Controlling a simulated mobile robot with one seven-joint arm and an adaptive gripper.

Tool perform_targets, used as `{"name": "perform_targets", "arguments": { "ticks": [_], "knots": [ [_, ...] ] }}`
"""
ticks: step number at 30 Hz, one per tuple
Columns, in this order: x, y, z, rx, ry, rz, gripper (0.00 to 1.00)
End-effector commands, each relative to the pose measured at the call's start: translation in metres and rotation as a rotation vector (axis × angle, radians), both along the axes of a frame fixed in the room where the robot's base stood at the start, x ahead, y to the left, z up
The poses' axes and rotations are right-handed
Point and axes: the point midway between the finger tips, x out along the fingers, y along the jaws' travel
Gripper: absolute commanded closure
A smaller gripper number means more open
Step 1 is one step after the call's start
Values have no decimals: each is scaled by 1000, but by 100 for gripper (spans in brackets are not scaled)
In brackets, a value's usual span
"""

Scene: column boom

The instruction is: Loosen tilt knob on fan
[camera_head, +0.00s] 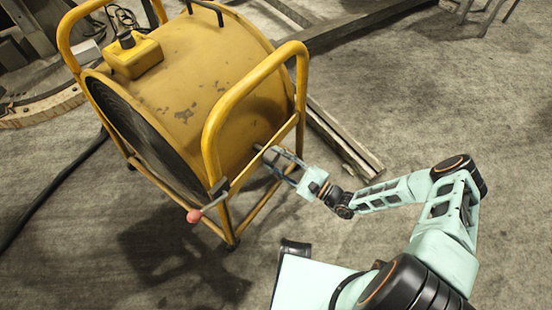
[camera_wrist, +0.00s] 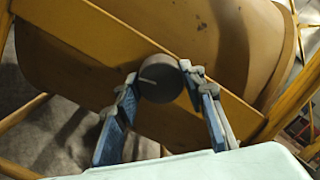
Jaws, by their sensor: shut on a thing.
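The fan (camera_head: 200,75) is a yellow drum in a yellow tube frame, standing on the floor. The tilt knob (camera_wrist: 160,78) is a dark round knob with a light line on its face, on the frame's side bar in the wrist view. My gripper (camera_wrist: 160,90) has its two blue fingers on either side of the knob and is shut on it. In the head view my gripper (camera_head: 284,165) reaches the near right side of the frame, and the knob is mostly hidden by the fingers there.
A lever with a red ball end (camera_head: 194,215) sticks out from the frame's front corner. A yellow tube handle (camera_head: 215,130) rises close above my gripper. Beams (camera_head: 345,140) lie on the floor behind. The floor at right is open.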

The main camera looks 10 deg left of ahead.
Motion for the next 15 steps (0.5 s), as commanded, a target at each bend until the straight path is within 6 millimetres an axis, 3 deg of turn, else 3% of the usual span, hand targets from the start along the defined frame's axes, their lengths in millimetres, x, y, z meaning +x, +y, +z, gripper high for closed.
{"name": "perform_targets", "arguments": {
  "ticks": [11,12,15],
  "knots": [
    [1,0,0,-2,-4,-1,87],
    [1,0,0,-2,-3,-1,62],
    [0,0,0,-1,-4,0,51]
  ]
}}
